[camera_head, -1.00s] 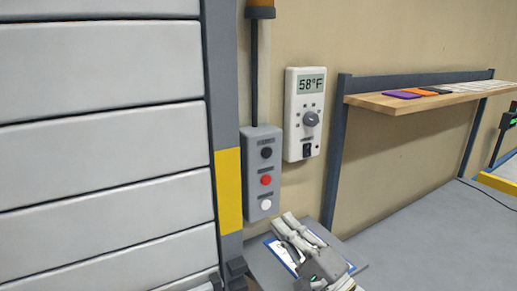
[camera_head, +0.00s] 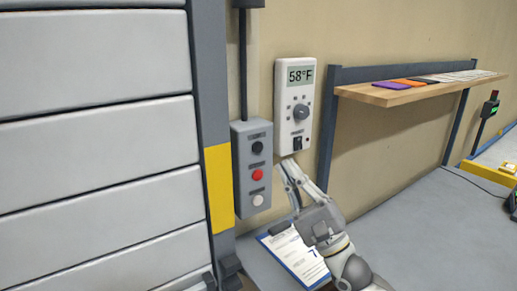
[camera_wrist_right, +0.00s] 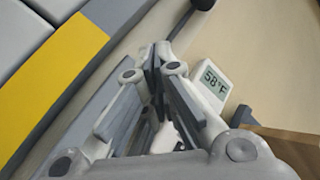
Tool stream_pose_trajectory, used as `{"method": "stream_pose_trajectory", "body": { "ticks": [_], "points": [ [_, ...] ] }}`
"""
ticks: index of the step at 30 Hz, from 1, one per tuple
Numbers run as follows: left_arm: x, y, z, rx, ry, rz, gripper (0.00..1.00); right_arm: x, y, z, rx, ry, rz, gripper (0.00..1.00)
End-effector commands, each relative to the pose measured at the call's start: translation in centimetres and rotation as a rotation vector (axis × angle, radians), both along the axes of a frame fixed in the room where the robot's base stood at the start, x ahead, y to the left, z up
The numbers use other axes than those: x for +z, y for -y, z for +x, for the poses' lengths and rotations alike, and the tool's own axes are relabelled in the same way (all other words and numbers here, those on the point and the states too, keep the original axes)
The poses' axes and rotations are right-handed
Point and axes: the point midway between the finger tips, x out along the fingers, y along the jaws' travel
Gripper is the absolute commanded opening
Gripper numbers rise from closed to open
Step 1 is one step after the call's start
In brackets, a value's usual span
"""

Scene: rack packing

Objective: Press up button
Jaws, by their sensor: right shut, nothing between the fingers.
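A grey control box (camera_head: 239,197) with three buttons hangs on the wall beside the door frame. Its top button is black (camera_head: 257,147), the middle one red (camera_head: 257,174) and the bottom one white (camera_head: 258,200). The button labels are too small to read. My right gripper (camera_head: 287,164) is shut and empty, just right of the box at about the height of the red button, apart from the buttons. In the right wrist view the closed fingers (camera_wrist_right: 153,70) hide most of the box. My left gripper is not in view.
A thermostat (camera_head: 294,107) reading 58°F hangs right of the box, close above my right gripper. A clipboard (camera_head: 297,256) lies below. A grey slatted door (camera_head: 95,140) with a yellow-marked frame (camera_head: 218,185) stands left. A wooden shelf (camera_head: 400,96) is at right.

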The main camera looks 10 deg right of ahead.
Motion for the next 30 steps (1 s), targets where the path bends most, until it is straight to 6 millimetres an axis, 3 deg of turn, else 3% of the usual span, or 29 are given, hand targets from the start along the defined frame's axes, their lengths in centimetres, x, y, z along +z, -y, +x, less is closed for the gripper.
{"method": "stream_pose_trajectory", "body": {
  "ticks": [15, 30],
  "points": [
    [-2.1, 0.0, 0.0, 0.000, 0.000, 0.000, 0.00, -0.2, -2.3, 6.3, 0.000, 0.001, -0.001, 0.00],
    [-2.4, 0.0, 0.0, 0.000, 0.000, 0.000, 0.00, 0.0, -2.7, 7.4, 0.000, 0.000, -0.001, 0.00]
  ]
}}
